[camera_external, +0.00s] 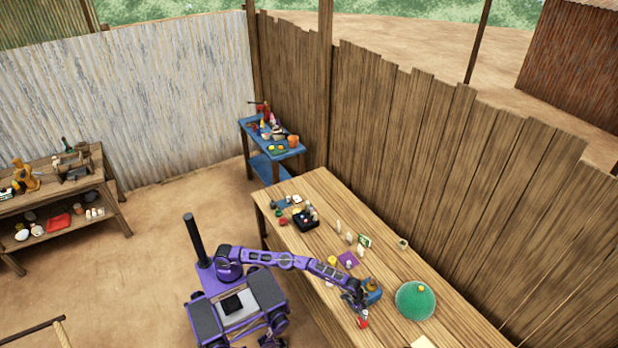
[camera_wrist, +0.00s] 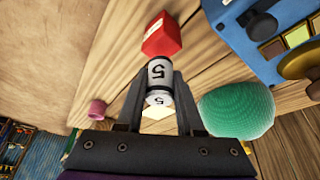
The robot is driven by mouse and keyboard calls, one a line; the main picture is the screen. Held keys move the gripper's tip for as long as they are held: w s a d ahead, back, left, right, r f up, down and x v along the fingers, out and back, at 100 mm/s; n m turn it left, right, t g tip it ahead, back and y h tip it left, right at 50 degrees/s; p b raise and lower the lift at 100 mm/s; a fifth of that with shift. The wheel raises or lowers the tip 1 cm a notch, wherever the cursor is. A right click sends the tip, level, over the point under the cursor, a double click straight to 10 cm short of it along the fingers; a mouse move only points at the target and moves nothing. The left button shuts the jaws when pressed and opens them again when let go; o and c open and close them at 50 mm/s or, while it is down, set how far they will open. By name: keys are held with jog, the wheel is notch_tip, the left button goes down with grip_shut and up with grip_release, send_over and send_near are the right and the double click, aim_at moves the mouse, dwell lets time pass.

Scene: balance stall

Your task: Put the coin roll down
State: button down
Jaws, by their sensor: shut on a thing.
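My gripper (camera_wrist: 158,82) is shut on the coin roll (camera_wrist: 160,72), a pale cylinder with a black "5" on it, held between the two fingertips. In the external view my gripper (camera_external: 357,302) is low over the near side of the long wooden table, beside the blue device. The roll cannot be made out clearly there. Whether the roll touches the table is hard to tell.
A red block (camera_wrist: 162,36) lies just beyond the roll. A blue device (camera_wrist: 262,35) is at upper right, a green ribbed thing (camera_wrist: 237,109) at right, and a small pink cup-like thing (camera_wrist: 97,109) at left.

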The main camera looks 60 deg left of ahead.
jog(key=shift+f, duration=1)
jog(key=shift+f, duration=0.2)
jog(key=c, duration=0.5)
grip_release()
jog(key=shift+c, duration=0.2)
jog(key=shift+r, duration=0.15)
jog(key=shift+r, duration=0.25)
jog(key=v, duration=1.1)
jog(key=shift+r, duration=0.3)
jog(key=shift+s+a, duration=0.1)
jog(key=shift+s, duration=0.05)
